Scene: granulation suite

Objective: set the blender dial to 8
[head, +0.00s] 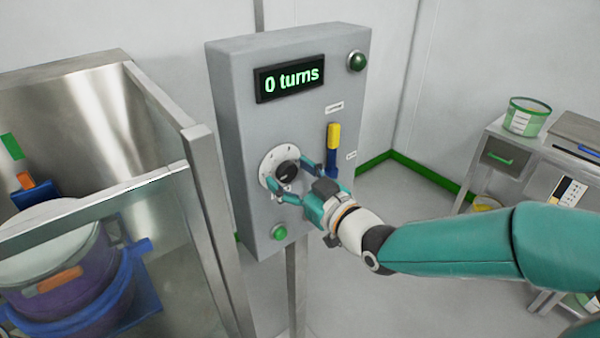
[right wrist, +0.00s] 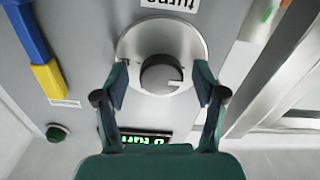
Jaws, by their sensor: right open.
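The blender dial is a black knob (head: 287,169) on a round pale plate (head: 268,162) on the front of a grey control box (head: 245,130). The box's display (head: 290,79) reads "0 turns". My right gripper (head: 289,181) is open at the dial. In the right wrist view the knob (right wrist: 161,76) lies ahead between the two spread fingertips (right wrist: 161,88), with a gap visible on each side. A pale mark shows on the knob's face. I cannot tell how deep the fingers reach around it. My left gripper is not in view.
A yellow and blue lever (head: 333,145) is on the box right of the dial, close to my right gripper. Green buttons sit above (head: 357,61) and below (head: 279,232). A steel enclosure (head: 160,110) with a purple drum (head: 75,265) stands left. A bench (head: 497,135) stands right.

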